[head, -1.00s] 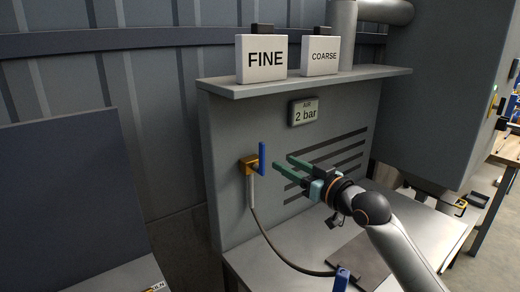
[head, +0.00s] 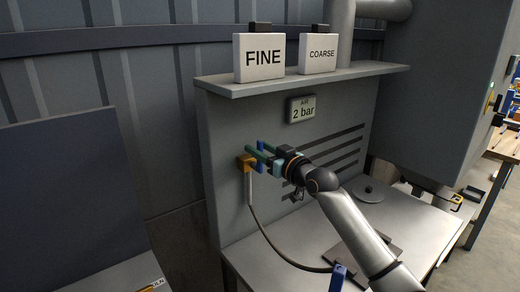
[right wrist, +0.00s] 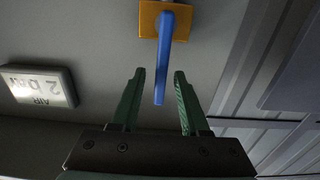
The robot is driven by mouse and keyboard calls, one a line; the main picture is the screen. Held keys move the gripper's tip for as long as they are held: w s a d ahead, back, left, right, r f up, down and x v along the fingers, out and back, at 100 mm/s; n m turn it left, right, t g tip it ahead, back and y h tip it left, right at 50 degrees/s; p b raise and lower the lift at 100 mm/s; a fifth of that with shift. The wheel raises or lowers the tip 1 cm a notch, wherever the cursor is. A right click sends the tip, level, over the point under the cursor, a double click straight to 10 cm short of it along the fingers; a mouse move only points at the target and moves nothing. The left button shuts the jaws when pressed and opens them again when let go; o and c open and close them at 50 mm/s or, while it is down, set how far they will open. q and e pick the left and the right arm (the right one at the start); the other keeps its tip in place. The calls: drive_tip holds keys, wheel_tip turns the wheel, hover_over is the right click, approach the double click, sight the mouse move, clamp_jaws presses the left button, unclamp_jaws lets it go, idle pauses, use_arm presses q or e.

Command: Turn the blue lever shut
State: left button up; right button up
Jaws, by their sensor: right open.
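The blue lever (head: 260,147) stands upright on a brass valve (head: 246,163) on the grey back panel. In the right wrist view the blue lever (right wrist: 163,60) extends from the orange-brass valve body (right wrist: 150,22). My right gripper (head: 256,153) is at the lever, its green fingers open. In the right wrist view my right gripper (right wrist: 158,72) has a finger on each side of the lever's free end, with gaps visible on both sides. The fingers partly hide the lever in the head view. My left gripper is not in view.
A dark hose (head: 264,232) curves down from the valve to the bench. A blue-topped item (head: 339,277) is at the front.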

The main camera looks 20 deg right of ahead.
clamp_jaws()
idle(1.4)
